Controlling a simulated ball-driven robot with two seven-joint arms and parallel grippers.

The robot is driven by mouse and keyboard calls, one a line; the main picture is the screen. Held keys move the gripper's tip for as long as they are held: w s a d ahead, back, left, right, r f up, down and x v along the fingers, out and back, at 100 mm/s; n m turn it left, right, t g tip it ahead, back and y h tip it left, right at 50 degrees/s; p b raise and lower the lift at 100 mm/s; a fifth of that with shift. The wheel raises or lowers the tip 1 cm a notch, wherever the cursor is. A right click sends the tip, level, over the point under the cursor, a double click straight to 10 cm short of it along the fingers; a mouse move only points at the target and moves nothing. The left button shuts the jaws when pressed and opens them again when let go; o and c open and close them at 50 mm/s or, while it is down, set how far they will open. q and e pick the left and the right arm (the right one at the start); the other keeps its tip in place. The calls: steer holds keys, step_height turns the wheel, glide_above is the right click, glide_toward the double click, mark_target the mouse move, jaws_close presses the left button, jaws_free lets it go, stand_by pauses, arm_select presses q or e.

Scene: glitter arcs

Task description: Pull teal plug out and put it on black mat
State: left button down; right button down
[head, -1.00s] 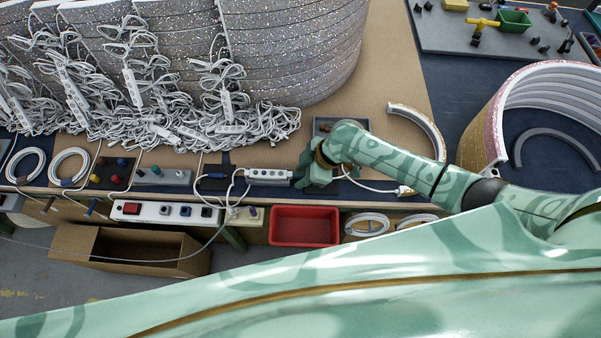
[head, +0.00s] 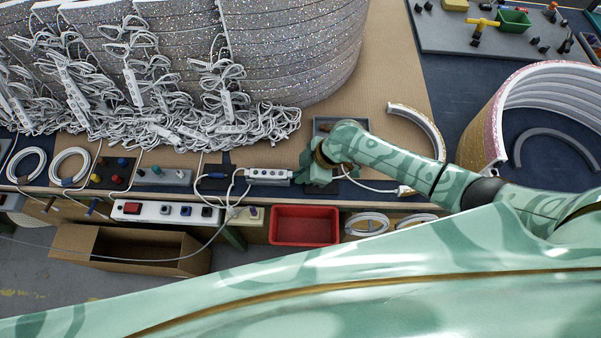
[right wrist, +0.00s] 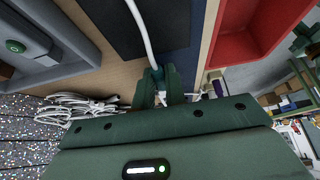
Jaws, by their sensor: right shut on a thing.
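My right gripper (head: 312,178) is low at the front of the bench, just right of a white socket strip (head: 268,175). In the right wrist view its two fingers (right wrist: 160,90) are shut on the teal plug (right wrist: 155,73), only partly visible between them. A white cable (right wrist: 138,22) runs away from the plug. In the head view the gripper hides the plug. Whether it sits in a socket is hidden. My left gripper is not in view.
A red bin (head: 303,226) hangs in front of the bench edge below the gripper. A grey tray (right wrist: 50,45) holding a part with a green button lies beyond the mat. Tangled white cables (head: 200,125) lie to the left.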

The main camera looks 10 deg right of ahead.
steer(key=shift+s+d, duration=0.1)
steer(key=shift+d, duration=0.15)
stand_by(0.3)
steer(key=shift+s+d+p, duration=0.15)
steer(key=shift+d, duration=0.4)
steer(key=shift+s+d+p, duration=0.15)
steer(key=shift+d, duration=0.35)
